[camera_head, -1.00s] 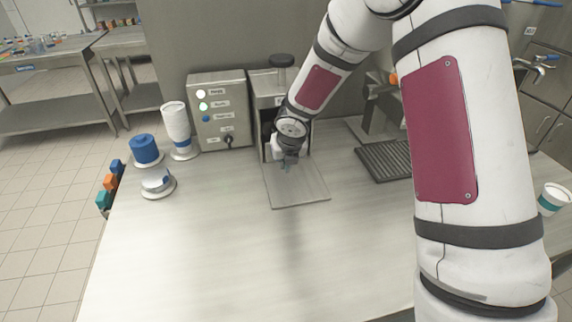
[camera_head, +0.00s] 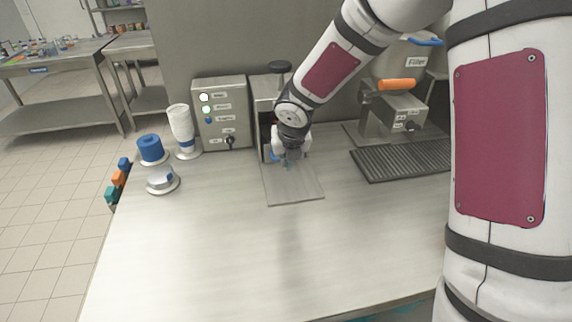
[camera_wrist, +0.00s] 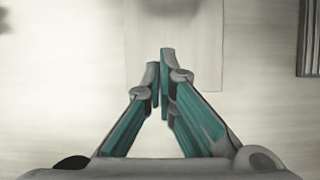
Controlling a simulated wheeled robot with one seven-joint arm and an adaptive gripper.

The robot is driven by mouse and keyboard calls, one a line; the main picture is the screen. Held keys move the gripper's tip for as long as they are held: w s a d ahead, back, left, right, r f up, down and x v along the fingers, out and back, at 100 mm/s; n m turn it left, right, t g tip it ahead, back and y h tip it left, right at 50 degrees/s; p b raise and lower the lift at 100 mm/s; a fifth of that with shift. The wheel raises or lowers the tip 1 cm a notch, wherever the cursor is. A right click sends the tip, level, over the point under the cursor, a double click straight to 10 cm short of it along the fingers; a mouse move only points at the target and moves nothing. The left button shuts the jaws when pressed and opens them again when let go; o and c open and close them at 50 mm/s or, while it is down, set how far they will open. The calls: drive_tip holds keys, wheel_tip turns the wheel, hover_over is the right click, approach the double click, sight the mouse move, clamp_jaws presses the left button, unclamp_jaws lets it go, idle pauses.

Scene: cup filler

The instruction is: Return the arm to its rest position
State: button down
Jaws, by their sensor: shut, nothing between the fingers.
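My gripper (camera_head: 290,163) is in front of the grey station with the dark knob, above the clear flat plate (camera_head: 292,193) on the steel table. In the wrist view my gripper (camera_wrist: 161,75) shows its teal fingers drawn together, with nothing between them. The plate (camera_wrist: 205,40) and bare table top lie below the fingertips. My white arm with dark red panels fills the right of the head view and hides part of the table.
A control box (camera_head: 222,112) stands left of the station. White cups (camera_head: 181,125), a blue cylinder (camera_head: 150,148) and a silver piece (camera_head: 161,179) stand further left. The filler (camera_head: 392,110) and a dark ribbed drip tray (camera_head: 402,160) are to the right. The front table (camera_head: 230,260) is clear.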

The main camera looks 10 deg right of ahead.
drive_tip(key=s+d+r+m+h, duration=0.2)
drive_tip(key=s+d+r+m, duration=0.2)
drive_tip(key=s+r+m, duration=0.35)
drive_tip(key=s+d+r+m+h, duration=0.1)
drive_tip(key=s+d+r+m, duration=0.3)
drive_tip(key=s+r+m, duration=0.4)
drive_tip(key=s+r+m+y, duration=0.1)
drive_tip(key=s+m, duration=0.8)
drive_tip(key=m, duration=0.1)
drive_tip(key=s+a+r+m+y, duration=0.1)
drive_tip(key=s+r+m+y, duration=0.1)
drive_tip(key=s+m, duration=0.7)
drive_tip(key=shift+s+a+r+m, duration=0.15)
drive_tip(key=shift+a+r+m, duration=0.15)
drive_tip(key=shift+m, duration=0.35)
